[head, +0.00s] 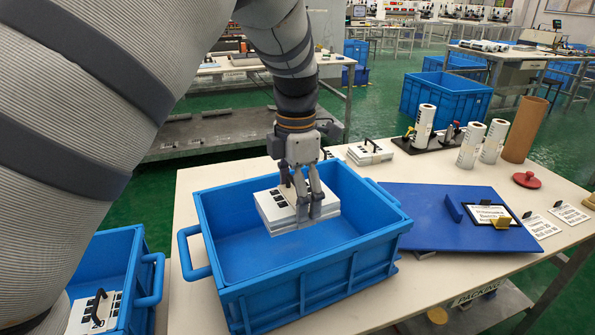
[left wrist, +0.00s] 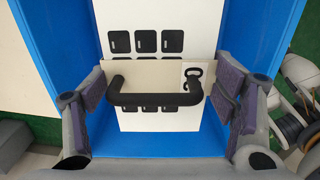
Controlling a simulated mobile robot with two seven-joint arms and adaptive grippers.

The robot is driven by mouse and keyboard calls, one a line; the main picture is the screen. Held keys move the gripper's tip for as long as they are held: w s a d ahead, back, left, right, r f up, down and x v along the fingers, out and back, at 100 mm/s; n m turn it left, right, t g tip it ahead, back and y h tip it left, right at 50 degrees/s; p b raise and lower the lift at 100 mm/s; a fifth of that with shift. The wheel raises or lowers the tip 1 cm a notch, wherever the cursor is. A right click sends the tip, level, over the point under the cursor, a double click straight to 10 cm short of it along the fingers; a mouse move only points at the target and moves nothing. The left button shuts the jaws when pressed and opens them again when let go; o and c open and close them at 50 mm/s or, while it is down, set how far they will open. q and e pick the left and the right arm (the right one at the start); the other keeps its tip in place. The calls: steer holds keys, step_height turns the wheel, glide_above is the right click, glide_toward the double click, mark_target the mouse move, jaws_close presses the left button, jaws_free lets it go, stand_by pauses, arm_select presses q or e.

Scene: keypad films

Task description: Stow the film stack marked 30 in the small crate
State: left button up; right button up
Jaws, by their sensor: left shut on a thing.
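My left gripper (head: 309,208) is shut on a white film stack (head: 275,212) with black key squares. It holds the stack inside the walls of a blue crate (head: 315,283) on the table; I cannot tell whether it touches the floor. In the left wrist view the fingers stand on either side of the stack's black handle (left wrist: 155,99). A black mark (left wrist: 193,78) there is not clearly readable as a number. A second blue crate (head: 134,277), lower left, holds another white stack (head: 95,313) with a black handle. My right gripper is out of view.
A blue board (head: 440,247) lies right of the middle crate with a sign (head: 490,216) on it. Behind stand white rolls (head: 424,125), a brown tube (head: 523,130) and another handled stack (head: 370,152). A red knob (head: 526,180) is nearby.

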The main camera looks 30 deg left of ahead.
arm_select(q)
steer(key=shift+w+a+f, duration=0.1)
steer(key=shift+w+f, duration=0.1)
steer(key=shift+r, duration=0.1)
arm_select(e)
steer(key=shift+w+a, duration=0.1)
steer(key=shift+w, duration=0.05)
arm_select(q)
steer(key=shift+s, duration=0.1)
step_height(320, 180, down, 12)
steer(key=shift+f+b, duration=0.1)
steer(key=shift+b, duration=0.55)
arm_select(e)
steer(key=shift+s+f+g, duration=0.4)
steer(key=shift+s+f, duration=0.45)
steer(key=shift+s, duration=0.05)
arm_select(q)
steer(key=shift+f, duration=0.4)
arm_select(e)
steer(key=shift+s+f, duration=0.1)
arm_select(q)
steer(key=o, duration=1.2)
steer(key=shift+o, duration=0.2)
